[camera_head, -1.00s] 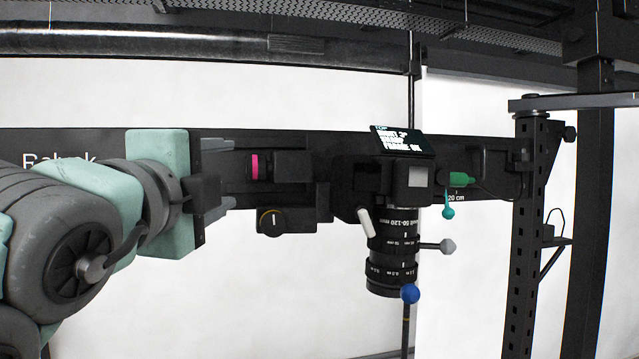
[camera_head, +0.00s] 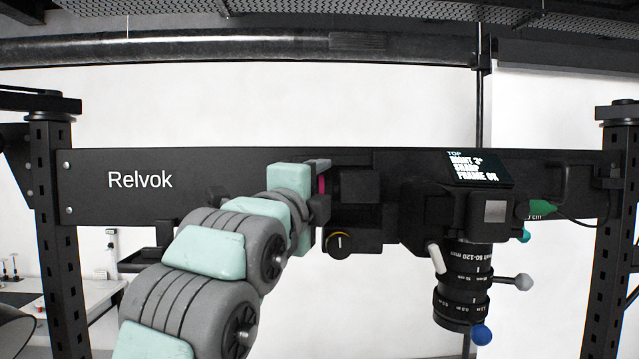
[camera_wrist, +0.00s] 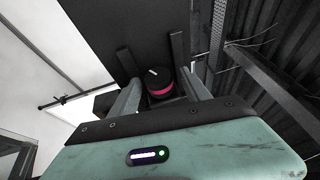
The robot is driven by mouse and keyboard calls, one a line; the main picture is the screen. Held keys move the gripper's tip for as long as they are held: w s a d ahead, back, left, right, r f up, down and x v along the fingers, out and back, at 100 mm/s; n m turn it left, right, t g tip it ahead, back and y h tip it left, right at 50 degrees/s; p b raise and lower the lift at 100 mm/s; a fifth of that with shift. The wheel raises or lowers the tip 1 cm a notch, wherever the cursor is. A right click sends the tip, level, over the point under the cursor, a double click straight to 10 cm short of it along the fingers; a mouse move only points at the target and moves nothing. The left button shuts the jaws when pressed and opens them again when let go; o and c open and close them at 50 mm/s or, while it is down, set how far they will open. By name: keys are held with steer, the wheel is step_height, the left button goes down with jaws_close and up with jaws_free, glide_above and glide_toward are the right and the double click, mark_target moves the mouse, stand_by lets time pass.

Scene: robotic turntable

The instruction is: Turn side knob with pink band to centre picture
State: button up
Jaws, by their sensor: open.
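The side knob with the pink band (camera_head: 321,186) sticks out from the left of the black camera carriage. In the wrist view the knob (camera_wrist: 159,86) is black with a pale mark on its end face and a pink ring. My gripper (camera_head: 320,184) is open, with one finger above and one below the knob in the head view. In the wrist view the knob sits between the fingers of my gripper (camera_wrist: 155,72), with gaps visible on both sides. The small screen (camera_head: 477,168) reads "TOP", "RIGHT 3°", "SHARP", "FRAME OK".
The lens (camera_head: 465,285) hangs from the carriage, with a white lever (camera_head: 436,258), a grey knob (camera_head: 523,282) and a blue ball (camera_head: 481,335). The black beam (camera_head: 220,180) runs behind my arm.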

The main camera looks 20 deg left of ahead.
jaws_close()
stand_by(0.6)
